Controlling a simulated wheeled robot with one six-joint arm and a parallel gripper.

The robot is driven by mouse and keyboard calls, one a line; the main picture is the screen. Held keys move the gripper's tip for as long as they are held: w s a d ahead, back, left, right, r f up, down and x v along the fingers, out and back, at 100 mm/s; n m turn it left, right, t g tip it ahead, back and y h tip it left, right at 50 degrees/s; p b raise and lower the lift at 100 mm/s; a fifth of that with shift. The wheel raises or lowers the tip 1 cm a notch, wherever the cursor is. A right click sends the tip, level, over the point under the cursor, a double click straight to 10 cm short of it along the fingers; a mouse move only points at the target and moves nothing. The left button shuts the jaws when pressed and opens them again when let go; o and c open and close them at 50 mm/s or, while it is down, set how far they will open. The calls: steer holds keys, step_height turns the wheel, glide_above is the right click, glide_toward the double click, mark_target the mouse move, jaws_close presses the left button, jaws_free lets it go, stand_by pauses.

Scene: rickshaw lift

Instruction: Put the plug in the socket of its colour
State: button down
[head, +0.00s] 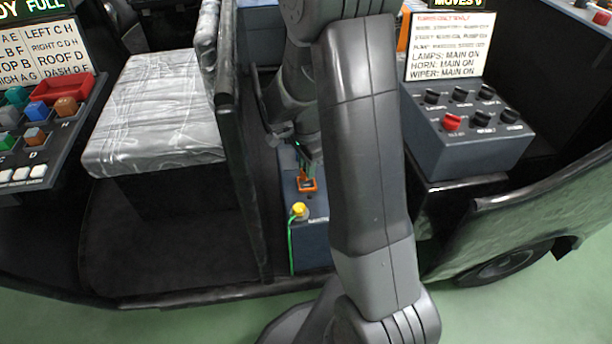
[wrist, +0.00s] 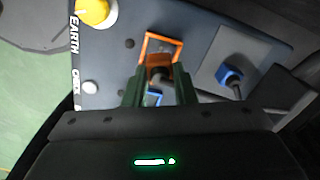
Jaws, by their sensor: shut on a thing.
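My gripper (wrist: 159,82) has its two green fingers shut on an orange-brown plug (wrist: 159,64). The plug sits at the orange square socket frame (wrist: 173,42) on the dark blue box; I cannot tell how deep it is in. In the head view the orange frame (head: 307,187) shows right below my gripper (head: 306,166). A blue-edged thing (wrist: 153,98), perhaps another socket, shows partly between the fingers. A blue plug or connector (wrist: 230,75) with a dark cable is on a grey plate to the right.
A yellow knob-like terminal (wrist: 92,12) with a green wire (head: 290,245) stands near the EARTH label; it also shows in the head view (head: 299,210). A silver seat (head: 155,115) is to the left. A grey switch box (head: 465,135) is to the right.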

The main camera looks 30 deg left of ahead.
step_height(320, 180, down, 3)
steer(key=shift+f+b, duration=0.2)
steer(key=shift+b, duration=0.2)
steer(key=c, duration=1)
jaws_free()
steer(key=shift+c, duration=0.2)
step_height(320, 180, up, 12)
steer(key=p, duration=0.3)
steer(key=shift+r, duration=0.1)
